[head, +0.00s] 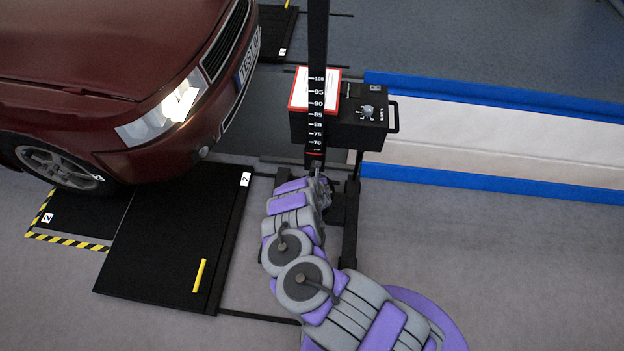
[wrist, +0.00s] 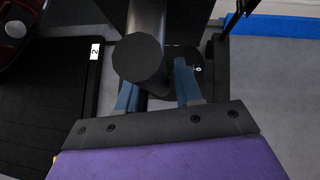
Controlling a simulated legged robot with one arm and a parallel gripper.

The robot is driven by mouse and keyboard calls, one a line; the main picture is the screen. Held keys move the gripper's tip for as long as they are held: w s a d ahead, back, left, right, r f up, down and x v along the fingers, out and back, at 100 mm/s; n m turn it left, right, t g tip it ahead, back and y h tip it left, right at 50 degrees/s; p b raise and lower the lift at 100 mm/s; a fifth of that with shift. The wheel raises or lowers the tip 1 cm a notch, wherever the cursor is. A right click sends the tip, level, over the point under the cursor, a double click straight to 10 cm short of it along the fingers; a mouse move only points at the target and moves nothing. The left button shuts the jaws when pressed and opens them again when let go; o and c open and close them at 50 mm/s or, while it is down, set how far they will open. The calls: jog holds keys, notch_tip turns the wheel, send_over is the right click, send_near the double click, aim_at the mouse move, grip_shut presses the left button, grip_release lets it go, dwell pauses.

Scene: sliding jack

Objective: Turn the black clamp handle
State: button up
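The black clamp handle (wrist: 143,60) shows in the wrist view as a round dark knob, with a dark cylinder behind it. My gripper (wrist: 158,82) has two blue fingers spread apart, with the knob over the left finger and the right finger just right of it. The left fingertip is hidden by the knob, and I cannot tell whether either finger touches it. In the head view my gripper (head: 318,176) is at the lower end of the black scaled column (head: 317,40); the handle cannot be made out clearly there.
A black box (head: 350,128) with a red-edged white panel (head: 306,88) sits beside the column. A dark red car (head: 110,70) stands at left by a black platform (head: 170,240). A blue-edged white strip (head: 500,140) runs right. Grey floor at lower right is clear.

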jog(key=shift+o, duration=1.2)
jog(key=shift+s+a+r, duration=0.1)
jog(key=shift+s+r, duration=0.15)
jog(key=shift+r, duration=0.05)
jog(key=p+v, duration=1)
jog(key=v, duration=0.6)
jog(key=shift+s+p, duration=0.25)
jog(key=shift+p, duration=0.15)
jog(key=shift+r, duration=0.1)
